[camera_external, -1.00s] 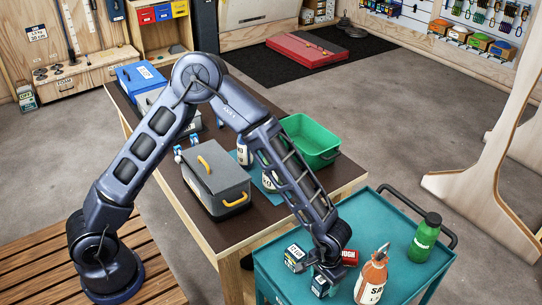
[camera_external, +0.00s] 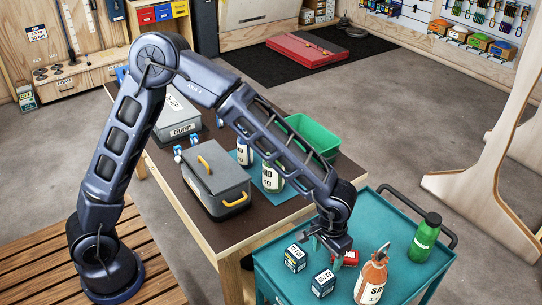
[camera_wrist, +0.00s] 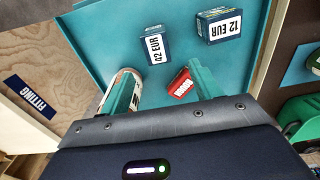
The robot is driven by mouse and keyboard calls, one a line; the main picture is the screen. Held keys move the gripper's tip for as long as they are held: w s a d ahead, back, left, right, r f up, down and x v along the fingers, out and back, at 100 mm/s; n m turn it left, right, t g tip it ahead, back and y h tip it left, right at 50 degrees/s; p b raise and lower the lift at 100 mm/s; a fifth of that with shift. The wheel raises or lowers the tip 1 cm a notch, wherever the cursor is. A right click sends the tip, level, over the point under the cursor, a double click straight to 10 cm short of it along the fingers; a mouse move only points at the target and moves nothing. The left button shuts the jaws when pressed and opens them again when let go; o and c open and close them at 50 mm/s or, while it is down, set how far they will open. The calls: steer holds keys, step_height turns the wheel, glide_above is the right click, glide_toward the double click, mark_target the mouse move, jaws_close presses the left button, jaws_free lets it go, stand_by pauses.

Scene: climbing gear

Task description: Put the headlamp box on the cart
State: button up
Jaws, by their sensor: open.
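The cart (camera_external: 385,212) is a teal tray-topped trolley at the lower right, also filling the middle of the wrist view (camera_wrist: 105,35). Two small dark-blue boxes with white labels stand on it. The nearer, "42 EUR" box (camera_external: 322,284) also shows in the wrist view (camera_wrist: 155,46); I take it as the headlamp box, though no such name is readable. The other, "12 EUR" box (camera_external: 295,258), stands apart from it (camera_wrist: 219,25). My gripper (camera_external: 328,252) is open and empty above the cart, its teal fingers (camera_wrist: 160,85) apart and clear of both blue boxes.
A small red box (camera_external: 351,258) lies below my gripper. An orange bottle (camera_external: 371,280) and green bottle (camera_external: 425,238) stand on the cart. The brown table (camera_external: 200,232) beside it holds a grey lidded box (camera_external: 215,180), white bottles and a green bin (camera_external: 312,140).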

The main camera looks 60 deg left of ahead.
steer(key=s+a+r+t+y, duration=0.1)
steer(key=s+a+r, duration=0.3)
steer(key=a+r, duration=0.6)
steer(key=s+a+r+t+y, duration=0.1)
steer(key=s+a+r, duration=0.45)
steer(key=a, duration=0.85)
steer(key=s+a+r+t+h, duration=0.1)
steer(key=s+a+r, duration=0.1)
steer(key=s+a, duration=0.5)
steer(key=s+a+r+t+h, duration=0.1)
steer(key=s+a+r, duration=0.2)
steer(key=s+a, duration=0.5)
steer(key=s, duration=0.3)
steer(key=shift+s+t, duration=0.3)
